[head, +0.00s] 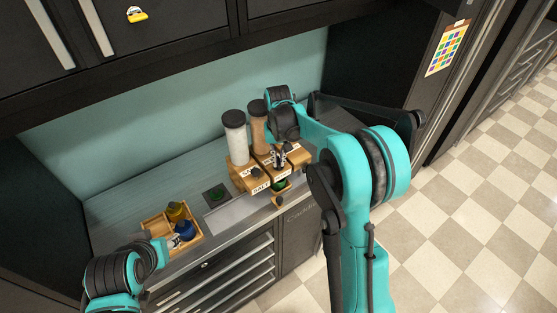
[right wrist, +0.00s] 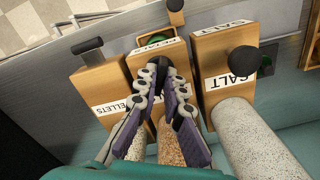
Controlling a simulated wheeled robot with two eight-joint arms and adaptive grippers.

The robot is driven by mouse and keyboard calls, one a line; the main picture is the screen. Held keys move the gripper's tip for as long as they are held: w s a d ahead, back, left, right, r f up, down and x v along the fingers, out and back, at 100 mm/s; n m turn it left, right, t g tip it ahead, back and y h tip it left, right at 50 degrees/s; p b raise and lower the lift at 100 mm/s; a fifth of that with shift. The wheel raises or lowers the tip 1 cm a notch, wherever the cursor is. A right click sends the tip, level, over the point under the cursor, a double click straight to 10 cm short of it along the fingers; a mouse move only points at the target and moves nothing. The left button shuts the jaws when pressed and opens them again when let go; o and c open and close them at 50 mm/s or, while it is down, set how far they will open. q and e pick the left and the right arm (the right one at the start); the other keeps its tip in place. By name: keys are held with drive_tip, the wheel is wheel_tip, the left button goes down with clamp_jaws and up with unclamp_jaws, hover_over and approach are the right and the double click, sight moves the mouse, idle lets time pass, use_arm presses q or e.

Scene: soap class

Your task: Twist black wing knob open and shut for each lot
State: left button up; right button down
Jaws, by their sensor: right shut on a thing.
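Wooden dispensers stand side by side on the counter, with labels including SALT (right wrist: 242,68) and PELLETS (right wrist: 112,108). The middle dispenser (right wrist: 146,62) has a partly covered label. My right gripper (right wrist: 166,84) is shut at the front of the middle dispenser; its fingers hide that knob. In the head view my right gripper (head: 280,156) is at the same dispenser. The salt dispenser's black knob (right wrist: 243,60) and the pellets dispenser's black knob (right wrist: 88,46) are free. A green cup (head: 279,186) sits below the middle dispenser. My left gripper (head: 172,241) is beside a wooden tray, its fingers unclear.
The wooden tray (head: 155,224) holds a yellow bottle (head: 176,210) and a blue item (head: 185,230). A dark square with a green disc (head: 215,195) lies on the counter (head: 120,205). Clear hoppers (head: 234,135) rise behind. Dark cabinets (head: 180,22) hang above.

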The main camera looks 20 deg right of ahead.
drive_tip(key=shift+m, duration=0.5)
drive_tip(key=c, duration=1.6)
unclamp_jaws()
drive_tip(key=shift+c, duration=0.2)
drive_tip(key=shift+r, duration=0.15)
wheel_tip(320, 180, up, 12)
